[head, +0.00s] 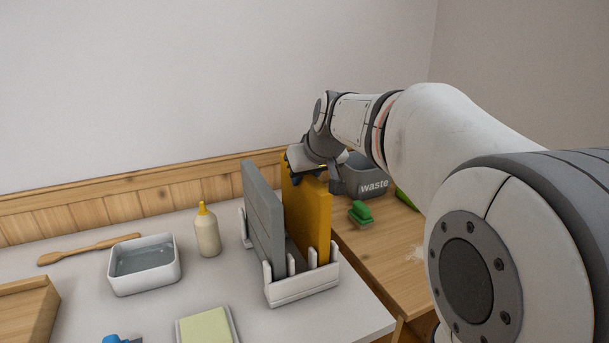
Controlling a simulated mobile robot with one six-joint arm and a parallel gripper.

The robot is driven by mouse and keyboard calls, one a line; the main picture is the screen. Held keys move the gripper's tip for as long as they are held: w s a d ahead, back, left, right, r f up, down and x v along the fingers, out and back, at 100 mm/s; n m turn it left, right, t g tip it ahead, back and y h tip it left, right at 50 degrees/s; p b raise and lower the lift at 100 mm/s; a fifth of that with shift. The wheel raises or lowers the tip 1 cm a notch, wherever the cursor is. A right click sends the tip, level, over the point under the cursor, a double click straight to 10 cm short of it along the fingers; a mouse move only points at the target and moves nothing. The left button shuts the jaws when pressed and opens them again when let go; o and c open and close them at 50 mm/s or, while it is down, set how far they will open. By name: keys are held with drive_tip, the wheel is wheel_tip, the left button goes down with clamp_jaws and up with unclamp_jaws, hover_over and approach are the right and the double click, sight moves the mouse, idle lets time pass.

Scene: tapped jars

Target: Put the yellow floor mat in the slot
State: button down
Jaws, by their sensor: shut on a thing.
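The yellow floor mat (307,217) stands upright in the white slotted rack (303,289) near the table's right edge. Its lower edge is between the rack's upright dividers, in the slot to the right of a grey mat (264,217). My gripper (306,176) is at the top edge of the yellow mat and shut on it. The fingertips are partly hidden. Whether the mat's bottom rests on the rack floor cannot be seen.
A squeeze bottle (207,232), a white basin (144,268) and a wooden spatula (88,249) are left of the rack. A grey waste bin (358,180) and a green brush (361,214) stand on the wooden surface at right. A green pad (205,329) lies in front.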

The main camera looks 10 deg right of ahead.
idle(0.3)
drive_tip(key=c, duration=1.1)
unclamp_jaws()
drive_tip(key=shift+p+v, duration=0.5)
drive_tip(key=shift+v, duration=3.45)
